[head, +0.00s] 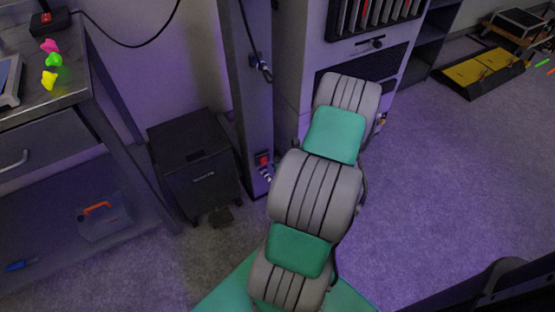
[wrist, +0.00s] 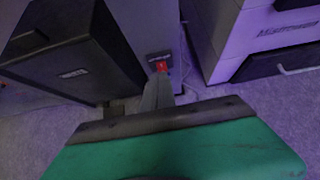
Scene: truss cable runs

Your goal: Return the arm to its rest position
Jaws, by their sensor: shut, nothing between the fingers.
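In the wrist view my gripper (wrist: 158,85) shows as a narrow grey shape beyond the green and dark edge of my wrist. Its fingers are together, with nothing held. Past the fingertips is a small red switch (wrist: 161,66) at the foot of a grey post. The switch (head: 263,160) and post (head: 249,90) also show in the head view, left of my arm. I cannot tell the gap between fingertips and switch.
A black cabinet (head: 195,170) stands left of the post. A workbench (head: 60,95) with small coloured pieces is at the far left. A tall grey rack unit (head: 345,52) stands behind my arm. The carpet (head: 450,180) to the right is mostly open, with a yellow-black case (head: 485,70) farther back.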

